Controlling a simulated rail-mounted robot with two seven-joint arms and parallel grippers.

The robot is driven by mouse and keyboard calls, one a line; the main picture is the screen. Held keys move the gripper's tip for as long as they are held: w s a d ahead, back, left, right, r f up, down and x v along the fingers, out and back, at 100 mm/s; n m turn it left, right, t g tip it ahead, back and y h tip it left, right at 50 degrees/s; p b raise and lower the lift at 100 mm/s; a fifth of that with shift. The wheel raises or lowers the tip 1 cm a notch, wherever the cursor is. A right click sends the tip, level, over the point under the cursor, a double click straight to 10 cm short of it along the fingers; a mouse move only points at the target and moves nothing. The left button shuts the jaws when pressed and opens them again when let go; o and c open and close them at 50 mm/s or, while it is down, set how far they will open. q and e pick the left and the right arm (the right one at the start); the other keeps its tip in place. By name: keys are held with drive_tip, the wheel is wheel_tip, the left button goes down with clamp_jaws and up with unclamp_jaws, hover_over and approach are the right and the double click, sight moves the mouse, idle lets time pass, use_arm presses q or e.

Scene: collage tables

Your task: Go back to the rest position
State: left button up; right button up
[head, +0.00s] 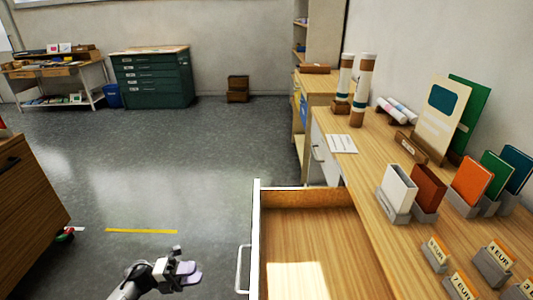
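My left gripper (187,272) is low in the head view, in front of the grey floor. It is to the left of an open drawer and its white handle (241,270), with a visible gap between them in the picture. Its pale fingertips point right. They look small and overlap, so I cannot tell whether they are apart or together. I see nothing held in it. My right gripper is not in view.
The open wooden drawer (308,197) juts out from the counter (375,185) on the right, which carries card stands and price tags. A brown cabinet (28,195) stands at left. A green drawer cabinet (152,78) stands far back. The floor between is clear.

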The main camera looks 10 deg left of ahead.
use_arm(q)
drive_tip(key=w+a+n+t+y, duration=0.6)
drive_tip(key=w+n+t+y, duration=0.4)
drive_tip(key=w+n+t, duration=0.15)
wheel_tip(320, 180, up, 8)
drive_tip(key=a+n+y, duration=0.3)
drive_tip(key=n+y, duration=1)
drive_tip(key=s+d+r+n+g+h+p, duration=0.1)
drive_tip(key=s+d+n+g+p, duration=0.15)
drive_tip(key=s+d, duration=0.45)
drive_tip(key=s+d+n+g+h+p, duration=0.1)
drive_tip(key=s+d+g+p, duration=0.25)
drive_tip(key=s, duration=0.85)
drive_tip(key=s+d+r+n+g+h+p, duration=0.15)
drive_tip(key=s+d+p, duration=0.3)
drive_tip(key=s, duration=0.45)
drive_tip(key=s+d+f+n+g+p, duration=0.1)
drive_tip(key=s+f+g+p, duration=0.15)
drive_tip(key=s, duration=0.55)
drive_tip(key=s+d+f+n+g+p, duration=0.1)
drive_tip(key=s+f+g+p, duration=0.15)
drive_tip(key=s, duration=0.65)
wheel_tip(320, 180, up, 38)
drive_tip(key=p, duration=3.8)
drive_tip(key=shift+s+d, duration=0.15)
